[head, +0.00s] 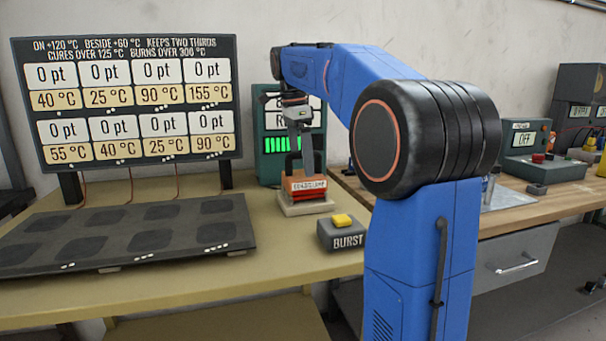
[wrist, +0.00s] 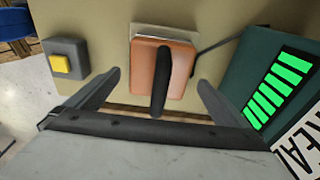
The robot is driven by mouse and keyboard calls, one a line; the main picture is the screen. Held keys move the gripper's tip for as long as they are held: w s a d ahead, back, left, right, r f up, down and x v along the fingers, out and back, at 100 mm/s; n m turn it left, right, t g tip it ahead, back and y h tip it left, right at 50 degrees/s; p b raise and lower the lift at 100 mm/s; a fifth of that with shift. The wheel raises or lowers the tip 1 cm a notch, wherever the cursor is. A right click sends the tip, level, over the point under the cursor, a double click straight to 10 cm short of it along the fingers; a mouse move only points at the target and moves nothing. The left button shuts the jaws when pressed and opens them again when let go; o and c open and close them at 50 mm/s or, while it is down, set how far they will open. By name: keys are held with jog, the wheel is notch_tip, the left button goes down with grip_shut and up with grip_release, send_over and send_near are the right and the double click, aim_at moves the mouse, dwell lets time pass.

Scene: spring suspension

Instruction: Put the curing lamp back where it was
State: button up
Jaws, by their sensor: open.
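The curing lamp (head: 306,187) is an orange-brown block with a black handle and a label on its front. It sits on a pale base (head: 306,208) on the bench, in front of a green-lit box. In the wrist view the lamp (wrist: 176,80) shows from above, its dark handle (wrist: 160,85) rising toward the camera. My gripper (head: 300,137) is just above the lamp, pointing down. In the wrist view my gripper (wrist: 158,88) has its two fingers spread wide on either side of the handle, with gaps between. Its hold on the handle is not closed.
A grey box with a yellow button marked BURST (head: 342,232) stands right of the lamp. A dark plate with several pads (head: 120,238) lies on the left, below a readout board (head: 130,100). The green-lit box (head: 268,140) stands close behind the lamp. A wooden bench (head: 540,195) is at right.

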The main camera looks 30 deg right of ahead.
jog(key=r, duration=0.5)
jog(key=shift+w+a+r, duration=0.1)
jog(key=shift+a+r, duration=0.25)
jog(key=shift+r, duration=0.05)
